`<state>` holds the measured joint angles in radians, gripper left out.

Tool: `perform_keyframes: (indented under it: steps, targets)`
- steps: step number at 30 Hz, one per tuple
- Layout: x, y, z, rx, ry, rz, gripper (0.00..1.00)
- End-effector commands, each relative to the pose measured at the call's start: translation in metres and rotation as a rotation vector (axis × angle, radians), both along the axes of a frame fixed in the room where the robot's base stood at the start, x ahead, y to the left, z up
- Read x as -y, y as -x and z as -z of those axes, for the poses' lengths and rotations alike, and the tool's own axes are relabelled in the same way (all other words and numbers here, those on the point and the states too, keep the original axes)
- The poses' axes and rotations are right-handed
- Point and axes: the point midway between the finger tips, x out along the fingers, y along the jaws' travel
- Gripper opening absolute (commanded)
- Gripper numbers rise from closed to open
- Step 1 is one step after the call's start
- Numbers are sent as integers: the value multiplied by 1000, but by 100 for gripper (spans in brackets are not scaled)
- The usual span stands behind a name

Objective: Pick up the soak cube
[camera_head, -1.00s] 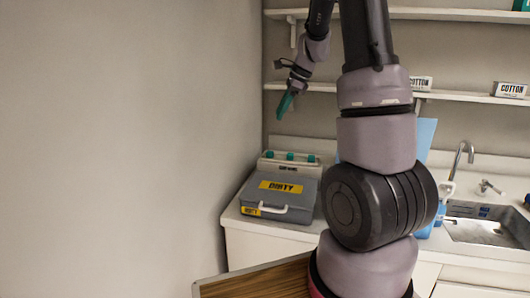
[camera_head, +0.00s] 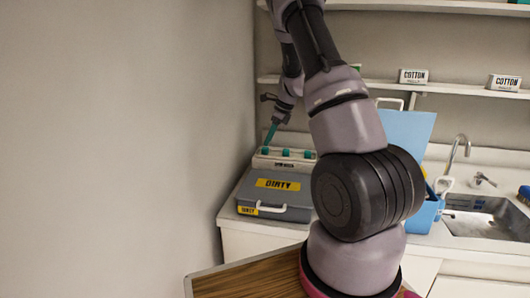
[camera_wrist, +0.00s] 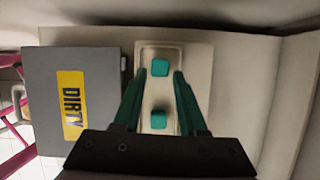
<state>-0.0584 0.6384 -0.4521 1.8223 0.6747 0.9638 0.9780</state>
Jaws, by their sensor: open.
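Small teal cubes sit in a row on a pale tray (camera_head: 262,162) behind the grey box. In the head view I see a left cube (camera_head: 265,150), a middle cube (camera_head: 287,152) and a right cube (camera_head: 308,154). The wrist view shows one cube (camera_wrist: 160,67) between the fingertips' lines and another cube (camera_wrist: 158,120) nearer the gripper's base. Which one is the soak cube I cannot tell. My gripper (camera_wrist: 160,74), with green fingers, is open and empty above the tray. The height left between fingertips and cube is unclear.
A grey box (camera_head: 272,198) marked DIRTY stands in front of the tray, beside it in the wrist view (camera_wrist: 95,100). The wall is close on the left. A blue container (camera_head: 424,218) and a sink (camera_head: 478,222) lie right. A shelf (camera_head: 440,88) with COTTON boxes hangs above.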

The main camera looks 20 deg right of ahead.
Motion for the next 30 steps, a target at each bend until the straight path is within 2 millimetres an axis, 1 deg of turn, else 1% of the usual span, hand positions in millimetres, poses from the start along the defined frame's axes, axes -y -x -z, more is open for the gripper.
perform_keyframes:
  steps: [1, 3, 6, 9, 15, 16, 17, 18, 19, 27, 30]
  targets:
    - [-2, -1, 9, -4, -1, -1, 41]
    - [-4, -3, 20, -3, 0, -1, 41]
    - [-8, -7, 30, -1, -1, -1, 41]
    - [-9, -8, 35, 0, 0, -1, 41]
    - [-10, -8, 35, 1, 1, -1, 41]
    - [-10, -8, 35, 1, 1, -1, 34]
    - [-10, -8, 35, 1, 0, -2, 22]
    - [-10, -8, 35, 1, 0, -2, 7]
    - [-10, -8, 35, 1, 0, -2, 0]
    - [-10, -8, 34, 2, 0, -1, 0]
    - [-10, -9, 27, 3, -1, -1, 0]
